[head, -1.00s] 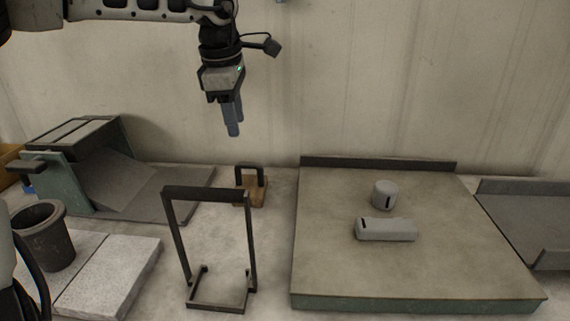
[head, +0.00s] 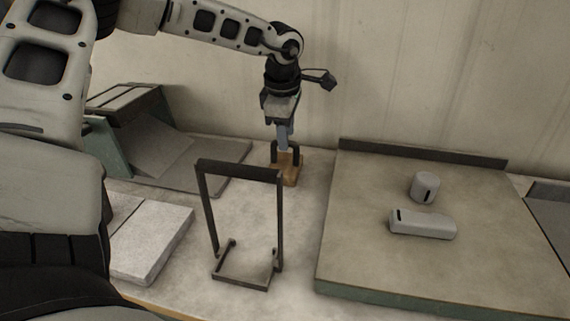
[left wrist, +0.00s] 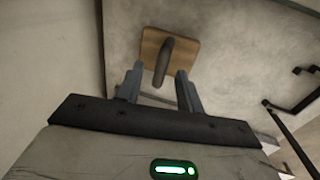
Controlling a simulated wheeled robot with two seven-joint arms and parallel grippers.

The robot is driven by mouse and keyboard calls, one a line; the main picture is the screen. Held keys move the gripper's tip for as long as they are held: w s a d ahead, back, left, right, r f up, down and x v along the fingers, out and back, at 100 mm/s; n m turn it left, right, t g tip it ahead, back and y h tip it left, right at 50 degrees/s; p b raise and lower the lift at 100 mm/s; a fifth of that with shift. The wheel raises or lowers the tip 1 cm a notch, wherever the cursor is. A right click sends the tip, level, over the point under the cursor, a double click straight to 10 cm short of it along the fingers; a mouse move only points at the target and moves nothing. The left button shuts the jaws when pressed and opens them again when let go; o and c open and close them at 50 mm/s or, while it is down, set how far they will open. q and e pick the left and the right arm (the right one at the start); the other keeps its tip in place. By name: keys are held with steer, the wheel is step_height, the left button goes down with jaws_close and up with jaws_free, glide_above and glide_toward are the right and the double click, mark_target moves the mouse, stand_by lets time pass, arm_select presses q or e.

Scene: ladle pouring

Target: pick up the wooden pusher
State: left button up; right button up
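The wooden pusher (head: 287,174) is a small wooden block with a dark upright handle, standing on the table near the back wall. My left gripper (head: 282,145) points down right at the handle. In the left wrist view the pusher's wooden base (left wrist: 183,52) lies just beyond the fingertips. The gripper (left wrist: 159,80) is open there, with its two fingers apart and the dark handle in line with the gap between them. I cannot tell whether the fingers touch the handle. My right gripper is not in view.
A dark metal frame stand (head: 240,172) stands in front of the pusher. A large board (head: 350,250) to the right bears a grey cylinder (head: 424,187) and a grey bar (head: 423,224). A green-sided sloped box (head: 130,125) stands at left. Pale slabs (head: 145,240) lie at front left.

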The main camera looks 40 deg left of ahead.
mark_target(285, 157)
arm_select(q)
steer(key=f, duration=0.3)
steer(key=shift+w+a+f, duration=0.2)
steer(key=shift+a+f, duration=0.05)
steer(key=shift+f, duration=0.05)
jaws_close()
steer(key=shift+r, duration=0.1)
